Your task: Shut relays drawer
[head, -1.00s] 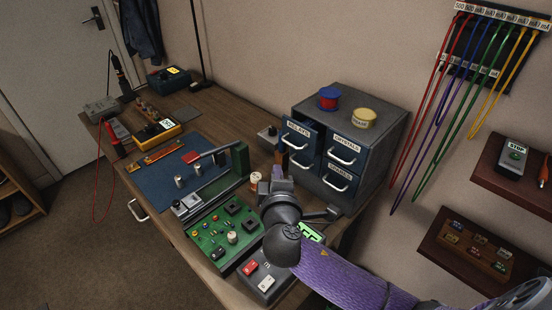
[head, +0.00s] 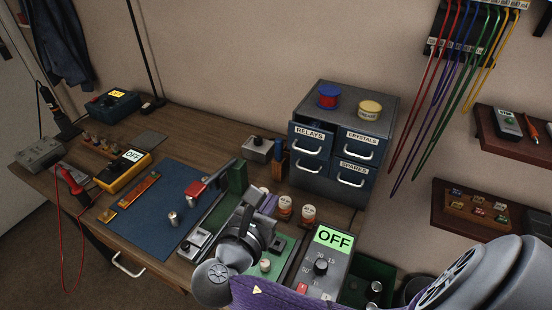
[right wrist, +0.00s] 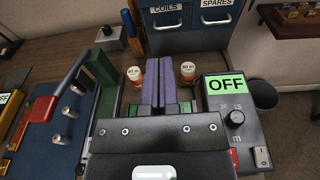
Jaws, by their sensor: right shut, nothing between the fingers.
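The relays drawer (head: 308,144) is the upper left drawer of the grey-blue cabinet (head: 385,100) at the back right of the bench. Its front stands out a little from the cabinet, so it is partly open, with its handle facing me. My right gripper (head: 266,203) is shut and empty, in front of the cabinet and below the drawer, not touching it. In the right wrist view its purple fingers (right wrist: 166,80) are pressed together, pointing towards the cabinet's lower drawers. The relays drawer is outside that view. My left gripper is not in view.
Small spools (head: 308,214) stand between my right gripper and the cabinet. A meter reading OFF (head: 333,240) is to the right. A green press stand (head: 238,177) is to the left.

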